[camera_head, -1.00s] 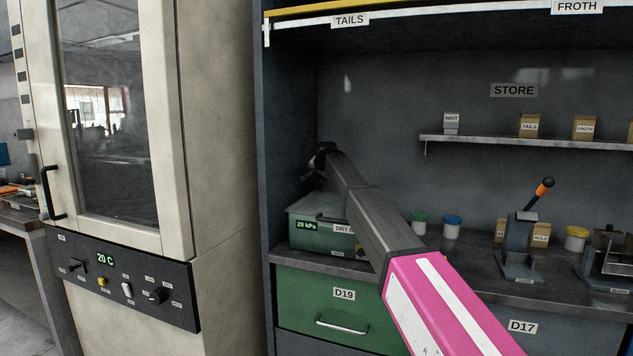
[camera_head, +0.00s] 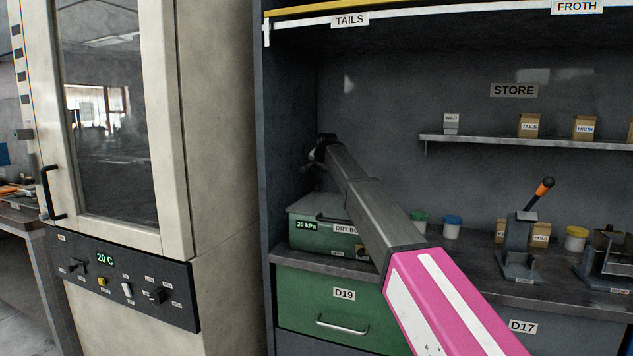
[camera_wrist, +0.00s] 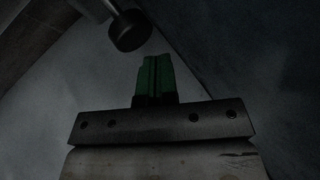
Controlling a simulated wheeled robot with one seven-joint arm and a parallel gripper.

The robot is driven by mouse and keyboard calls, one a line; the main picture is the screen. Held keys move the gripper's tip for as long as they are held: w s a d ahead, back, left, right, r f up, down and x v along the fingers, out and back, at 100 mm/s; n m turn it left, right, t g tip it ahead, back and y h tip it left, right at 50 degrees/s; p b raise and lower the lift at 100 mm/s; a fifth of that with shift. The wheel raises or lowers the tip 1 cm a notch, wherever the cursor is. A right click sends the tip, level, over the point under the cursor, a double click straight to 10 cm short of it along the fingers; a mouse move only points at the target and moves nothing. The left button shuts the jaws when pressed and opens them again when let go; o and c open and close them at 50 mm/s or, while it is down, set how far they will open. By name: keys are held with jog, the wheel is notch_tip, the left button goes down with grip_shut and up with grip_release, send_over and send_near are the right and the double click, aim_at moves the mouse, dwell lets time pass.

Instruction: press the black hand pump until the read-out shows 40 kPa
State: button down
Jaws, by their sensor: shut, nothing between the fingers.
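The green dry box (camera_head: 318,236) stands on the bench, and its read-out (camera_head: 306,225) shows 20 kPa. In the wrist view, a black round knob (camera_wrist: 129,31) on a stem, which looks like the black hand pump, sits beyond and slightly left of my fingertips. My gripper (camera_wrist: 155,64) has green fingers that are shut together with nothing between them. The fingertips appear apart from the knob. In the head view, the end of my arm is above the box's left part. The pump cannot be made out clearly there.
The cabinet's left side wall (camera_head: 278,120) is close to the arm's end. A press with an orange-tipped lever (camera_head: 519,240) and lidded jars (camera_head: 452,226) stand to the right. The store shelf (camera_head: 520,142) is higher up. Drawer D19 (camera_head: 335,310) is below.

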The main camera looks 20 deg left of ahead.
jog(key=shift+r, duration=2.45)
jog(key=shift+s, duration=0.1)
